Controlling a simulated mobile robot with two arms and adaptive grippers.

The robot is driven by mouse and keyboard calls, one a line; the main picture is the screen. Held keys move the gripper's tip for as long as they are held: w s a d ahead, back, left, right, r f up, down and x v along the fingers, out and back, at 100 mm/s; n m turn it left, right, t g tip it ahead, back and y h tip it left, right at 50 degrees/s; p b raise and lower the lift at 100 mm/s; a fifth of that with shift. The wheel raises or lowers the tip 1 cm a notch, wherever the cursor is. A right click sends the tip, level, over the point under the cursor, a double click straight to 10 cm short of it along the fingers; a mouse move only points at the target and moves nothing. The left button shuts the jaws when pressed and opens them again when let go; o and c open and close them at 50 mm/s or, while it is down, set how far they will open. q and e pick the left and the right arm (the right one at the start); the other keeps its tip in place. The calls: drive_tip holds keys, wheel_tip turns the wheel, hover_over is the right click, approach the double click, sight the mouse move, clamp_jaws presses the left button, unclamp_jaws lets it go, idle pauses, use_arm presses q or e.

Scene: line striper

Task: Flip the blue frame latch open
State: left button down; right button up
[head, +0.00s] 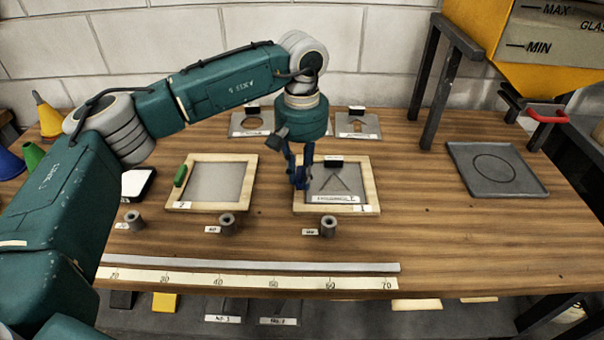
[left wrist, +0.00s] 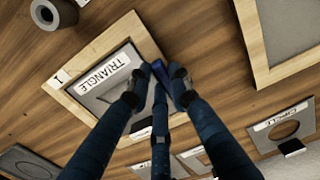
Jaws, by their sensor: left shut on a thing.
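My left gripper (head: 301,178) reaches down from above onto the left side of the right-hand wooden frame (head: 369,180). Its dark blue fingers are shut on the blue frame latch, which they mostly hide in the head view. In the left wrist view the blue latch (left wrist: 161,71) shows between the fingertips (left wrist: 156,84), at the frame's edge. A stencil plate labelled TRIANGLE (left wrist: 98,78) lies inside this frame. My right gripper is in neither view.
A second wooden frame (head: 248,173) with a green latch (head: 180,175) lies to the left. Grey cylinders (head: 328,225) stand in front. Circle and other stencil plates (head: 357,125) lie behind. A grey tray (head: 493,185) lies right; a yellow hopper (head: 545,45) stands behind it.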

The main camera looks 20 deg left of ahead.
use_arm(q)
drive_tip(key=shift+w+r, duration=0.1)
drive_tip(key=shift+r, duration=0.1)
drive_tip(key=c, duration=1.6)
unclamp_jaws()
drive_tip(key=shift+o, duration=0.2)
drive_tip(key=shift+f, duration=0.1)
wheel_tip(320, 180, up, 12)
